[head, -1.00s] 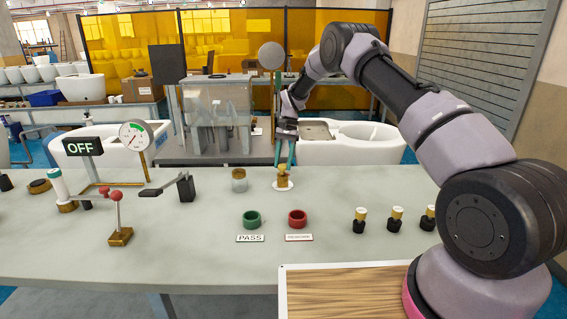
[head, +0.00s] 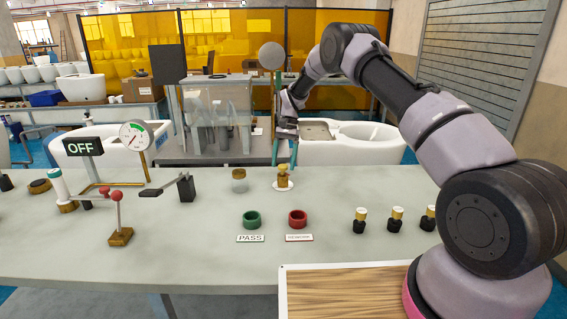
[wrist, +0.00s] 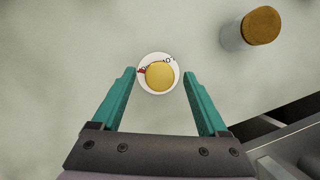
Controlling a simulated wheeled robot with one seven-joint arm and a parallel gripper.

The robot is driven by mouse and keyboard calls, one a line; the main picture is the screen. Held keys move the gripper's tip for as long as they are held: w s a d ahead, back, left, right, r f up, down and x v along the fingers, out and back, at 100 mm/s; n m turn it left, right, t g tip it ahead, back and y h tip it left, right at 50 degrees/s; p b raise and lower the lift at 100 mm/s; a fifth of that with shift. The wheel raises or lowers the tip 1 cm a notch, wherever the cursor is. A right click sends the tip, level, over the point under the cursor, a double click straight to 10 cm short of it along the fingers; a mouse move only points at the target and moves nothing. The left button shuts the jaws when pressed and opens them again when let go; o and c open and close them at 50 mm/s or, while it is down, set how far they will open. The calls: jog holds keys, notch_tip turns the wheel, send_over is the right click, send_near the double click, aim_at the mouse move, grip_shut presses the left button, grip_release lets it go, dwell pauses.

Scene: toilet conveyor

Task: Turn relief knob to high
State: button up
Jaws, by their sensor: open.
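The relief knob (head: 283,175) is a small brass knob with a yellow top on a white round dial plate, standing at the back middle of the grey bench. In the wrist view its yellow top (wrist: 159,77) and white dial show from above, with small dark marks and a red mark at the dial's upper left. My gripper (head: 284,155) is above the knob in the head view. In the wrist view my gripper (wrist: 158,75) is open, its green fingers on either side of the dial and apart from it. The gap in height cannot be told.
A glass-and-brass cylinder (head: 239,181) stands left of the knob and shows in the wrist view (wrist: 262,26). Green (head: 252,219) and red (head: 297,219) buttons sit in front. A gauge (head: 136,136), an OFF sign (head: 82,147) and a red-balled lever (head: 119,215) stand left.

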jog(key=v, duration=1)
jog(key=shift+r, duration=0.25)
jog(key=shift+d, duration=0.1)
